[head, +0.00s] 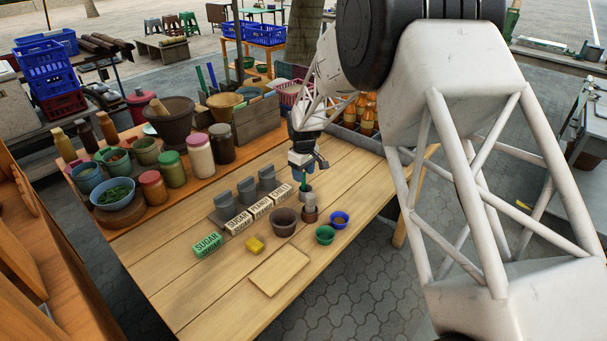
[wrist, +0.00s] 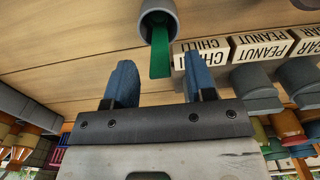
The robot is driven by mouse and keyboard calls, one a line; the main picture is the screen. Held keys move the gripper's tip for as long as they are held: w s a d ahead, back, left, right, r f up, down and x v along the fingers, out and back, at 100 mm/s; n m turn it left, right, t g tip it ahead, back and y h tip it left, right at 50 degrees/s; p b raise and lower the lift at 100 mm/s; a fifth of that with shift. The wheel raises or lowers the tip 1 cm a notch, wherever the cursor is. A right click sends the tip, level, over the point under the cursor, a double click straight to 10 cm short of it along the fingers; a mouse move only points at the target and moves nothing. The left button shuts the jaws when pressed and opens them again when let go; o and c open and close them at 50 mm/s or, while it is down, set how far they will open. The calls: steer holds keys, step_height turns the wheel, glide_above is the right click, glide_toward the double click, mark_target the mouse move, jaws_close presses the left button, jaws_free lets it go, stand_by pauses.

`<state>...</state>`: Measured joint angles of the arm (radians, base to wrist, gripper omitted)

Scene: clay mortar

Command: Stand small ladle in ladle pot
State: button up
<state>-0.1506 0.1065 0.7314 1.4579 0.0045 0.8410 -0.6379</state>
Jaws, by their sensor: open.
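The small ladle shows as a green handle (head: 303,183) just below my gripper (head: 303,171). In the wrist view the green handle (wrist: 160,52) comes out of the mouth of a grey round pot (wrist: 171,12), which I take as the ladle pot. The ladle's lower end is hidden inside it. The pot (head: 306,193) stands on the table in the head view. My gripper (wrist: 157,80) is open, its two blue fingers on either side of the handle's line. The handle's free end lies between or just beyond the fingertips, with gaps on both sides.
A brown clay mortar (head: 284,222), a grey-and-brown pestle-like piece (head: 310,209), a green bowl (head: 325,235) and a blue bowl (head: 340,219) stand nearby. A flat board (head: 279,272) lies in front.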

steer(key=shift+r, duration=3.55)
steer(key=s+d+r+m+t, duration=0.15)
steer(key=s+d+r, duration=0.25)
steer(key=s+r, duration=0.65)
steer(key=s+d+r+m, duration=0.35)
steer(key=s+r, duration=0.35)
steer(key=s, duration=0.7)
steer(key=s+d+m, duration=0.2)
steer(key=s, duration=1.1)
steer(key=s+d+m+t, duration=0.1)
steer(key=s+d+m, duration=0.1)
steer(key=s, duration=1.2)
steer(key=shift+d, duration=0.65)
steer(key=shift+f, duration=0.1)
